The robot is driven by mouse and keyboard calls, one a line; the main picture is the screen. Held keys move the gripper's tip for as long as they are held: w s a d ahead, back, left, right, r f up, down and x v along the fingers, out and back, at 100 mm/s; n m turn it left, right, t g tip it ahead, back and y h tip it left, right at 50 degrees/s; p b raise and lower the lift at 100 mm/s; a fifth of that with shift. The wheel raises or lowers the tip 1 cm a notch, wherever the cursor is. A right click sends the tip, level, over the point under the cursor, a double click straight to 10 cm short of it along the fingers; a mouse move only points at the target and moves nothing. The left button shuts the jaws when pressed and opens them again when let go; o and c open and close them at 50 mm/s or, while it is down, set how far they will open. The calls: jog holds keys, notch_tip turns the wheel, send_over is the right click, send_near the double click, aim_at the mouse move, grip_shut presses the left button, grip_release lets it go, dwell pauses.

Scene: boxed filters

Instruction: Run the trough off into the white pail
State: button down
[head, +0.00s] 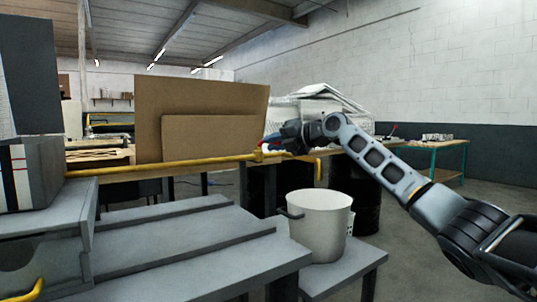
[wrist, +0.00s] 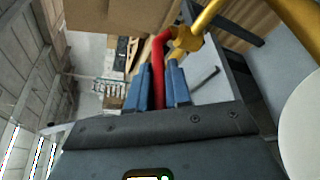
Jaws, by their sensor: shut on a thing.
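The white pail (head: 320,228), with a dark side handle, stands upright on a low grey bench; part of it shows at the right edge of the wrist view (wrist: 303,125). A yellow pipe (head: 165,163) runs from a grey trough-like body (head: 45,225) at left to a down-turned spout (head: 318,170), which appears above the pail. No liquid shows at the spout. A red valve lever (wrist: 160,50) joins the pipe at a yellow fitting (wrist: 186,40). My gripper (wrist: 160,88) is shut on the lever, its blue fingers on either side. The pail's inside bottom is hidden.
A cardboard box (head: 215,120) stands behind the pipe. Grey stepped slabs (head: 180,240) fill the lower left. A grey-white box (head: 38,172) sits on the left body. A green-legged table (head: 435,150) is at the back right, with open floor before it.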

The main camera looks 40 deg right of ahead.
jog(key=shift+d+f, duration=0.1)
jog(key=shift+d, duration=0.1)
dwell(0.4)
jog(key=c, duration=1.1)
grip_release()
jog(key=shift+v, duration=3.8)
jog(key=shift+d, duration=0.1)
